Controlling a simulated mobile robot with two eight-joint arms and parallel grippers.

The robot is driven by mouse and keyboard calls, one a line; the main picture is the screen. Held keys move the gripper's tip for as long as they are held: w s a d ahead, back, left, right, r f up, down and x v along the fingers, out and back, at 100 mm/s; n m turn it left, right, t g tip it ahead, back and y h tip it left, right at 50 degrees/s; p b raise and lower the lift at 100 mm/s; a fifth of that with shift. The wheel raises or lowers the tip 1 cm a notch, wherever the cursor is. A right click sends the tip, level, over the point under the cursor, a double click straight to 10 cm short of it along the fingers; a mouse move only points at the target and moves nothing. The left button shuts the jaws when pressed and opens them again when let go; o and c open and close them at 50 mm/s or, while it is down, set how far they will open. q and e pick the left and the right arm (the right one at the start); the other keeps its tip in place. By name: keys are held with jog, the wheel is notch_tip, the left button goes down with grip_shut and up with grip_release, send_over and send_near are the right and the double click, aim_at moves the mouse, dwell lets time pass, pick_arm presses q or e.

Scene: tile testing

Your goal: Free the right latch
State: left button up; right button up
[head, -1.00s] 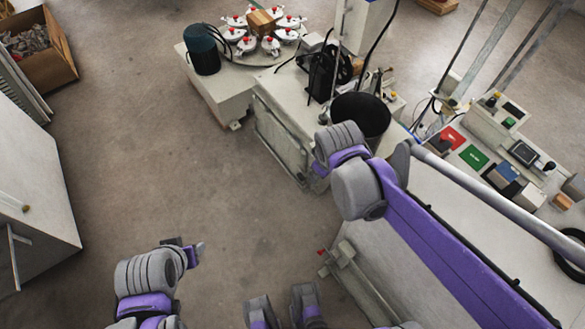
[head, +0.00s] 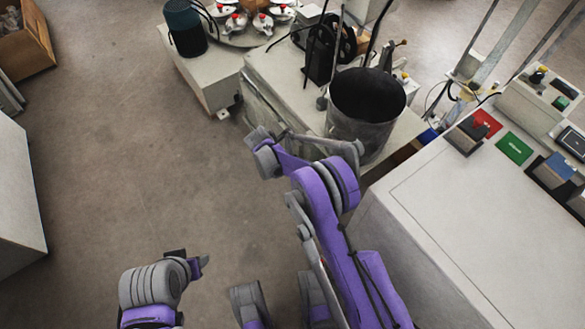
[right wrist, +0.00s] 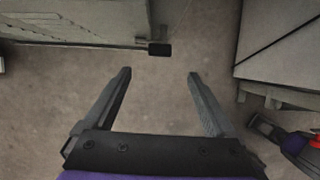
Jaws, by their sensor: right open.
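My right gripper (right wrist: 160,73) is open and empty in the right wrist view, its two dark fingers spread over bare floor. Ahead of the fingertips is the side of a grey cabinet (right wrist: 75,22). A small black block (right wrist: 159,49) sticks out at its lower corner, apart from the fingers. I cannot tell whether it is the right latch; no latch is clearly recognisable. In the head view my right arm reaches up to the side of the cabinet (head: 285,70) that carries the dark bucket. My left gripper (head: 190,262) is low at the left, small, its jaws unclear.
The black bucket (head: 368,97) stands on the cabinet's edge near my right arm. A light worktable (head: 440,225) with red and green pads fills the right side. Open floor (head: 130,150) lies to the left.

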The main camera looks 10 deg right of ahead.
jog(key=b+x, duration=0.2)
jog(key=x, duration=0.9)
jog(key=shift+b, duration=0.3)
jog(key=c, duration=1.4)
jog(key=shift+s+d+m+t+y+p, duration=0.1)
jog(key=shift+s+m+t+y+p, duration=0.1)
jog(key=shift+t, duration=0.4)
jog(key=shift+s+d+m+t+y+p, duration=0.1)
jog(key=shift+s+t+y+p, duration=0.1)
jog(key=shift+t, duration=0.4)
jog(key=shift+s+d+f+m+t+y+b, duration=0.1)
jog(key=shift+s+m+t+y+b, duration=0.15)
jog(key=shift+t, duration=0.7)
jog(key=shift+s+d+f+m+t+y+b, duration=0.15)
jog(key=shift+t+y, duration=0.2)
jog(key=shift+t, duration=0.6)
jog(key=shift+a+r, duration=0.1)
